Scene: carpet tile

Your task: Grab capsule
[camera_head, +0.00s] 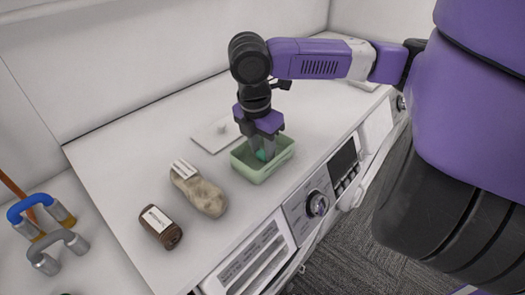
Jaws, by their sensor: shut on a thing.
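My gripper (263,150) points down into a light green open box (274,172) on the white top of an appliance. Its fingers are inside the box and shut on a small green thing, which looks like the capsule (261,156). Only a small part of the capsule shows between and beside the fingers. The box walls and the fingers hide the rest, so I cannot tell whether it touches the box floor.
A beige lumpy item with a white label (203,193) and a brown bottle (161,228) lie left of the box. A white flat plate (217,134) lies behind it. The appliance's front edge with a knob (317,203) is close. Blue-handled and grey-handled items (41,208) stand far left.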

